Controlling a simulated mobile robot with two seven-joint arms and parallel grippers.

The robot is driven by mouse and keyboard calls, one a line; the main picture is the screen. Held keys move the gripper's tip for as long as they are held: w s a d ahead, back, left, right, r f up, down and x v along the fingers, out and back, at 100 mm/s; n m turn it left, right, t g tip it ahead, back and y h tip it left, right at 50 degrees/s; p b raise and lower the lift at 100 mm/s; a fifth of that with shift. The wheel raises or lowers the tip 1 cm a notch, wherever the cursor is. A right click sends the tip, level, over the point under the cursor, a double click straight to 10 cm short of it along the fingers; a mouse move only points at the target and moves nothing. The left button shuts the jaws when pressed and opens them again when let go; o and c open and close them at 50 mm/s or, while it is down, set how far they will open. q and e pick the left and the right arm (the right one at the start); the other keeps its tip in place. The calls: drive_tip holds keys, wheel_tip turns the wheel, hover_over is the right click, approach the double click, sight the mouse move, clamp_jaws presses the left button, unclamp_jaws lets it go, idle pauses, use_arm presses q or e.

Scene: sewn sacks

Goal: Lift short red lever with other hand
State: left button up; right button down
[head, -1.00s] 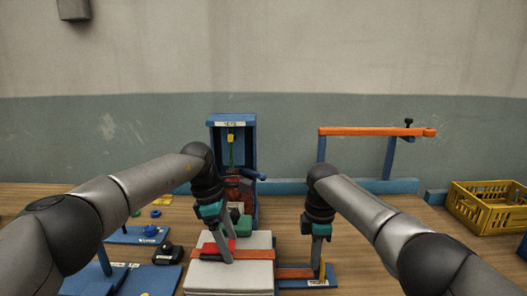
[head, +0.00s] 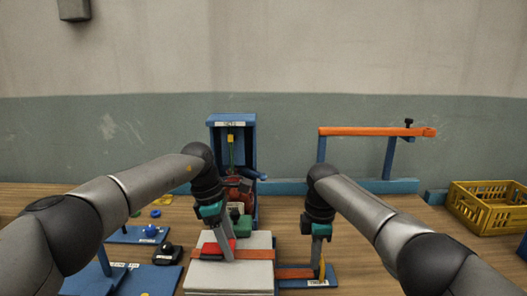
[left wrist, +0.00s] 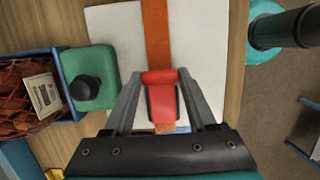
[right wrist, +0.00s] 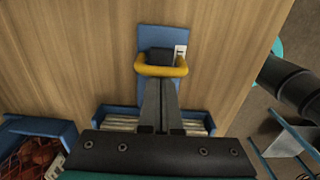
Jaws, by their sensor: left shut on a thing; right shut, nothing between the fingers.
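A short red lever (left wrist: 162,100) lies on an orange strap (left wrist: 157,35) that crosses a pale flat stack (left wrist: 205,40). My left gripper (left wrist: 157,78) is shut on the red lever, a finger on each side of it. In the head view my left gripper (head: 229,258) is low over the stack (head: 262,242). My right gripper (right wrist: 161,85) is shut and empty, its tips at a yellow loop handle (right wrist: 160,70) on a blue plate (right wrist: 165,37). In the head view my right gripper (head: 316,275) is right of the stack; whether it touches the handle is unclear.
A blue upright frame (head: 217,150) stands behind the stack, with a green block (left wrist: 92,75) beside the stack. An orange bar (head: 370,131) on blue posts stands at the back right. A yellow crate (head: 485,215) is at the far right. Blue plates (head: 130,236) lie left.

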use_arm(q)
drive_tip(key=shift+r, duration=0.1)
drive_tip(key=shift+v, duration=0.8)
drive_tip(key=shift+w, duration=0.1)
drive_tip(key=shift+v, duration=0.8)
drive_tip(key=shift+a, duration=0.15)
drive_tip(key=shift+a+r, duration=0.5)
drive_tip(key=shift+a, duration=0.1)
